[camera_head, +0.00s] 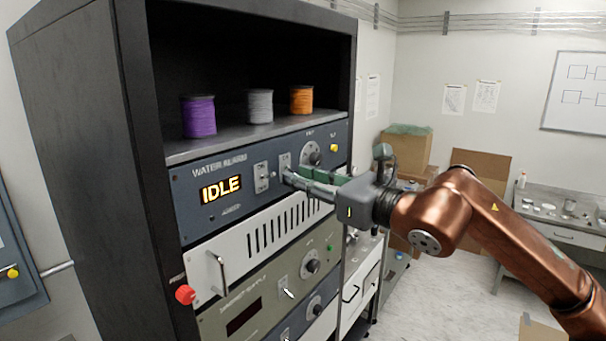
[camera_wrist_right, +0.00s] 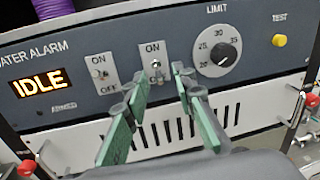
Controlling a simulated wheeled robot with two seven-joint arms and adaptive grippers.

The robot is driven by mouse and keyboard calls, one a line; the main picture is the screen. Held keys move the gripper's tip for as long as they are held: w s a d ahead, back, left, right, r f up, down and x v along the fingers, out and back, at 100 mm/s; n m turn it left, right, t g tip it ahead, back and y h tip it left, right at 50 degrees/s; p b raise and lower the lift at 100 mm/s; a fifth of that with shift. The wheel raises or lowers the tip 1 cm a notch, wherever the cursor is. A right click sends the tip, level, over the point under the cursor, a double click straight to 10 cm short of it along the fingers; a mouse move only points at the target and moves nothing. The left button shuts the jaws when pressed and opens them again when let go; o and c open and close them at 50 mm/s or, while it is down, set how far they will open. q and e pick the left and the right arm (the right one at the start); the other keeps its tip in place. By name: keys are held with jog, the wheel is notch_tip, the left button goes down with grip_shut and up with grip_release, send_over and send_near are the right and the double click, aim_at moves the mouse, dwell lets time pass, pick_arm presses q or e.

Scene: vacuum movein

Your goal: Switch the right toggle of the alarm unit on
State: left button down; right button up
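The alarm unit (camera_head: 183,205) is a dark blue panel in the rack, labelled WATER ALARM, with a lit IDLE display (camera_head: 221,188). Its right toggle (camera_wrist_right: 156,66) sits on a light plate marked ON above and is partly hidden below by the gripper. I cannot tell its lever position for sure. The left toggle (camera_wrist_right: 103,75) is on a similar plate marked ON and OFF. My right gripper (camera_wrist_right: 158,76) has its green-padded fingers apart, one on each side of the right toggle's plate. In the head view the right gripper (camera_head: 288,176) is close to the panel. My left gripper is not in view.
A limit knob (camera_wrist_right: 218,54) and yellow test button (camera_wrist_right: 279,40) lie right of the toggles. Purple (camera_head: 199,117), grey (camera_head: 260,106) and orange (camera_head: 301,100) spools stand on the shelf above. Below is a white vented panel (camera_head: 207,259) with a handle and red knob (camera_head: 185,294).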

aim_at(287, 170)
jog(key=shift+c, duration=0.4)
grip_shut()
jog(key=r+g+h+p, duration=0.1)
jog(key=g+h+p, duration=0.1)
jog(key=p, duration=0.4)
jog(key=r+g+h+p, duration=0.1)
jog(key=g+h+p, duration=0.1)
jog(key=p, duration=0.4)
jog(key=r+n+g+h+p, duration=0.1)
jog(key=r+g+h+p, duration=0.1)
jog(key=p, duration=0.4)
jog(key=shift+w+a+r+h+p, duration=0.1)
jog(key=shift+w+a+h+p, duration=0.05)
jog(key=shift+a+h+p, duration=0.2)
jog(key=shift+w+g+h+p, duration=0.1)
jog(key=shift+g+h+p, duration=0.35)
jog(key=shift+p, duration=0.65)
